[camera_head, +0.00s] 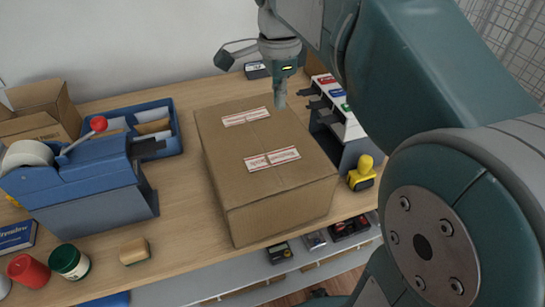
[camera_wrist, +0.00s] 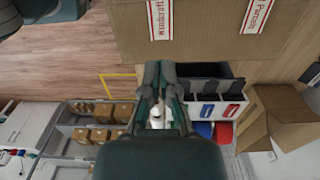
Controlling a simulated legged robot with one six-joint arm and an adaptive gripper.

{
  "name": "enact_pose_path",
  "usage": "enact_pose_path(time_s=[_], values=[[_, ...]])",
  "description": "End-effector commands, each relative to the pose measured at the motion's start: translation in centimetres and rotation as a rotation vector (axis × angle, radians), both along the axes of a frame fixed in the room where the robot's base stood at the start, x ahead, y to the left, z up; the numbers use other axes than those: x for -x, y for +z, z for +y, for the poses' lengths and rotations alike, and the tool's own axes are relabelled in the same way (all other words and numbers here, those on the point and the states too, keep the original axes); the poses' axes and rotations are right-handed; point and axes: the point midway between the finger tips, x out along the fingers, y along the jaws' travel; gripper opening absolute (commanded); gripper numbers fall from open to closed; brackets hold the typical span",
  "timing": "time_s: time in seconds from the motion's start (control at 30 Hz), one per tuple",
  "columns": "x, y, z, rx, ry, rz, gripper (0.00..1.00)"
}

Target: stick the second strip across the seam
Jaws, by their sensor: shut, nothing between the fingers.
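A closed brown cardboard box (camera_head: 225,160) stands on the wooden counter. Two white strips with red print lie on its top, a far strip (camera_head: 245,117) and a near strip (camera_head: 272,159). Both appear to lie flat across the faint seam. In the wrist view the box (camera_wrist: 205,42) fills the top, with the two strips (camera_wrist: 160,18) and (camera_wrist: 254,15) cut by the upper edge. My gripper (camera_head: 279,104) is above the far right part of the box, pointing down, shut and empty. Its fingers (camera_wrist: 160,68) also show in the wrist view, close together.
A blue tape dispenser (camera_head: 75,180) with a red knob and a blue tray (camera_head: 174,134) stand left of the box. A grey rack (camera_head: 350,130) with coloured labels and a yellow-handled tool (camera_head: 362,172) stand close to its right. Small jars and a block sit at front left.

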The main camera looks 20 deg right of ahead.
Motion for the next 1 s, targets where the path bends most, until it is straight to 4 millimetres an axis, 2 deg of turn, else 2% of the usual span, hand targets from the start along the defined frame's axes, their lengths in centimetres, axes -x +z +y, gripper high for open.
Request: enact_pose_path(time_s=[0.63,0.77,1.0], values=[[0.0,-0.3,0.1,0.000,-0.040,0.000,0.00],[0.0,-1.2,0.6,0.000,-0.215,-0.003,0.00],[0.2,-3.5,1.7,-0.003,-0.643,-0.013,0.00]])
